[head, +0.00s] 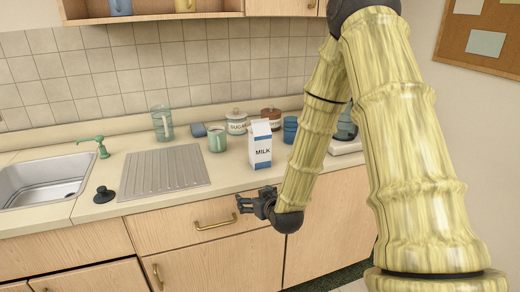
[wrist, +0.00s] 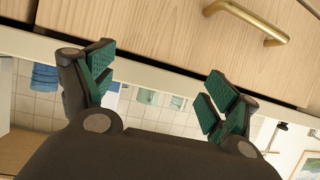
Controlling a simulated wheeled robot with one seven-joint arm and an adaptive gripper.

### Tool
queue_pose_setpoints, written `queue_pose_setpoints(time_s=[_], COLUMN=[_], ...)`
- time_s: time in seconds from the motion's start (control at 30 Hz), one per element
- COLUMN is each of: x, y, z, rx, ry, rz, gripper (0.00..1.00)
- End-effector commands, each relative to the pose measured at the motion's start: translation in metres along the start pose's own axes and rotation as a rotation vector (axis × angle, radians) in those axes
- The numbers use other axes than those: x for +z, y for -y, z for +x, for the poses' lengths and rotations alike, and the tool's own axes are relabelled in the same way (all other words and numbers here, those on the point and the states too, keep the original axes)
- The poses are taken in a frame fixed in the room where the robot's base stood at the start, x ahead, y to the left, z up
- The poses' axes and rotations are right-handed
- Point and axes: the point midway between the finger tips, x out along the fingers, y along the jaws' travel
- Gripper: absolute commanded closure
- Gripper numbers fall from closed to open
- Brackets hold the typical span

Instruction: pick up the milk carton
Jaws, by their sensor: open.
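The milk carton (head: 261,147), white with a blue band and the word MILK, stands upright on the counter in the head view. My gripper (head: 242,203) is open and empty in front of the cabinet fronts, below the counter edge, lower and slightly left of the carton and apart from it. The wrist view shows the two green-padded fingers of my gripper (wrist: 160,92) spread apart with nothing between them.
A green mug (head: 217,140), a sugar jar (head: 236,123), a brown jar (head: 271,116) and a blue cup (head: 290,130) stand close around the carton. A glass pitcher (head: 162,122), drainboard (head: 163,172) and sink (head: 45,181) lie left. A drawer handle (head: 216,223) is beside my gripper.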

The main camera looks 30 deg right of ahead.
Motion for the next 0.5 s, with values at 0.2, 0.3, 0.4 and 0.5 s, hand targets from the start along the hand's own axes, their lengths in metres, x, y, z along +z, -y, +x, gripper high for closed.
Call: queue_pose_setpoints(time_s=[0.2,0.3,0.4,0.5], x=[-0.099,-0.131,-0.153,-0.165], y=[-0.043,-0.059,-0.07,-0.076], z=[-0.006,-0.013,-0.019,-0.023], rx=[0.049,0.067,0.083,0.091], ry=[-0.237,-0.316,-0.372,-0.403], rz=[0.02,0.026,0.031,0.032], gripper=[0.12,0.12,0.12,0.12])
